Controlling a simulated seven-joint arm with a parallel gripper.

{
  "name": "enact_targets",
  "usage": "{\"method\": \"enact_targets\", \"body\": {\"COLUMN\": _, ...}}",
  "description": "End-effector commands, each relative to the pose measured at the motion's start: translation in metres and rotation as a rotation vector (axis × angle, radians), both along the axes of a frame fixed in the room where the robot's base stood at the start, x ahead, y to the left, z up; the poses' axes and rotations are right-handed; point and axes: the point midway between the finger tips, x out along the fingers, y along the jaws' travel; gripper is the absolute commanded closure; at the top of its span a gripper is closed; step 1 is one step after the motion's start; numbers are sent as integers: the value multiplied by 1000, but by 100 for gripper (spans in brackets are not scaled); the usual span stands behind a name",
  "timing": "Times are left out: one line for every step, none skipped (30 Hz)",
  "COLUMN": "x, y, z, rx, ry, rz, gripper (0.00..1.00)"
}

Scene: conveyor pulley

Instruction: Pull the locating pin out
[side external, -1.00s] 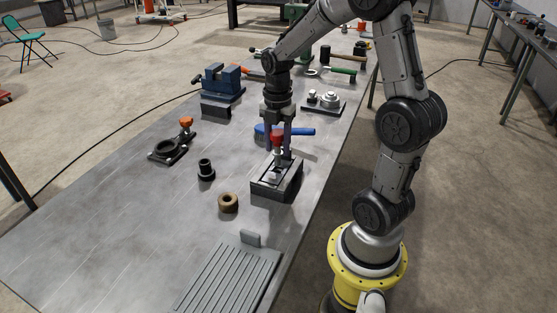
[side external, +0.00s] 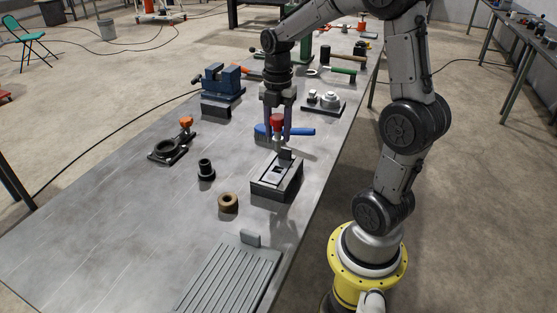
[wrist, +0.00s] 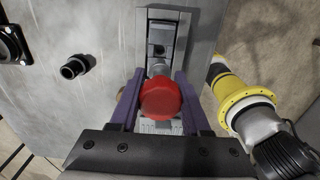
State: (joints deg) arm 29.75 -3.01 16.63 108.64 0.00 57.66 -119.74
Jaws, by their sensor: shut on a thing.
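The locating pin has a red knob (side external: 277,121), which sits between the fingers of my gripper (side external: 277,135) in the side view. My gripper is shut on the pin and holds it above the dark block-shaped fixture (side external: 262,190). In the wrist view the red knob (wrist: 160,98) lies between the two purple fingers, with a short grey shaft (wrist: 159,68) beyond it. The fixture (wrist: 183,40) there shows a slot with a dark opening. The pin looks clear of the fixture, but its lower tip is hard to make out.
A blue-handled brush (side external: 298,132) lies just behind the fixture. A black bushing (side external: 205,170) and a brown ring (side external: 228,203) stand to the left. A ribbed grey tray (side external: 228,280) is in front. A blue vise (side external: 222,82) stands farther back. The left table area is mostly clear.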

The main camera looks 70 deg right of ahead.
Motion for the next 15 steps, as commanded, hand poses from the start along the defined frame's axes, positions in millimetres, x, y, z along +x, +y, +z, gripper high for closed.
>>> {"method": "enact_targets", "body": {"x": 0, "y": 0, "z": 3, "rx": -1, "ry": -2, "rz": 0, "gripper": 100}}
{"method": "enact_targets", "body": {"x": 0, "y": 0, "z": 4, "rx": -1, "ry": -1, "rz": 0, "gripper": 100}}
{"method": "enact_targets", "body": {"x": 0, "y": 0, "z": 6, "rx": -1, "ry": -1, "rz": 0, "gripper": 100}}
{"method": "enact_targets", "body": {"x": 0, "y": 0, "z": 7, "rx": -1, "ry": -2, "rz": 0, "gripper": 100}}
{"method": "enact_targets", "body": {"x": 0, "y": 0, "z": 9, "rx": -1, "ry": -2, "rz": 0, "gripper": 100}}
{"method": "enact_targets", "body": {"x": 0, "y": 0, "z": 10, "rx": -1, "ry": -1, "rz": 0, "gripper": 100}}
{"method": "enact_targets", "body": {"x": 0, "y": 0, "z": 12, "rx": 0, "ry": -1, "rz": 0, "gripper": 100}}
{"method": "enact_targets", "body": {"x": 0, "y": 0, "z": 13, "rx": 0, "ry": 0, "rz": 0, "gripper": 100}}
{"method": "enact_targets", "body": {"x": 0, "y": 0, "z": 15, "rx": 0, "ry": -1, "rz": 0, "gripper": 100}}
{"method": "enact_targets", "body": {"x": 0, "y": 0, "z": 16, "rx": -1, "ry": -1, "rz": 0, "gripper": 100}}
{"method": "enact_targets", "body": {"x": 0, "y": 0, "z": 18, "rx": -1, "ry": -1, "rz": 0, "gripper": 100}}
{"method": "enact_targets", "body": {"x": 0, "y": 0, "z": 19, "rx": -1, "ry": -2, "rz": 0, "gripper": 100}}
{"method": "enact_targets", "body": {"x": 0, "y": 0, "z": 20, "rx": -1, "ry": -1, "rz": 0, "gripper": 100}}
{"method": "enact_targets", "body": {"x": 0, "y": 0, "z": 21, "rx": -1, "ry": -1, "rz": 0, "gripper": 100}}
{"method": "enact_targets", "body": {"x": 0, "y": 0, "z": 23, "rx": -1, "ry": -1, "rz": 0, "gripper": 100}}
